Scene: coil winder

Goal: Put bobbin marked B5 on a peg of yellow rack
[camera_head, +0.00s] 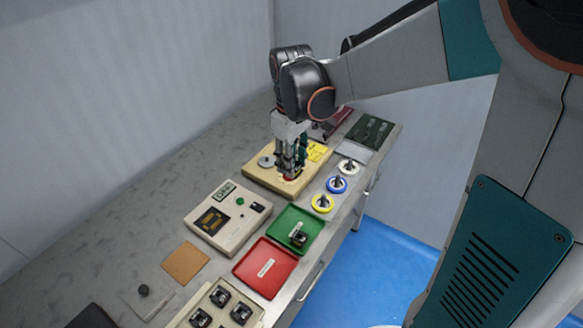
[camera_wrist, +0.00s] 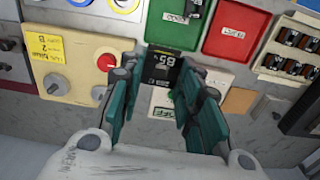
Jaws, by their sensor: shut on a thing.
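My gripper (camera_head: 290,172) points down over the beige winder base (camera_head: 255,178) in the head view. In the wrist view its teal fingers (camera_wrist: 160,78) are closed on a dark bobbin marked B5 (camera_wrist: 163,64). The bobbin's lower part is hidden by the fingers, and I cannot tell its height above the surface. The yellow rack (camera_head: 323,204) is a round yellow-rimmed base with an upright peg, near the bench's front edge, right of and below my gripper in the head view. Part of its yellow rim (camera_wrist: 125,5) shows at the wrist view's top edge.
Blue (camera_head: 337,185) and white (camera_head: 348,167) pegged racks stand beside the yellow one. A green tray (camera_head: 283,230) holds a dark bobbin; a red tray (camera_head: 265,268) is empty except for a label. A tester box (camera_head: 228,215) stands behind them. More bobbins sit in a box (camera_head: 255,313).

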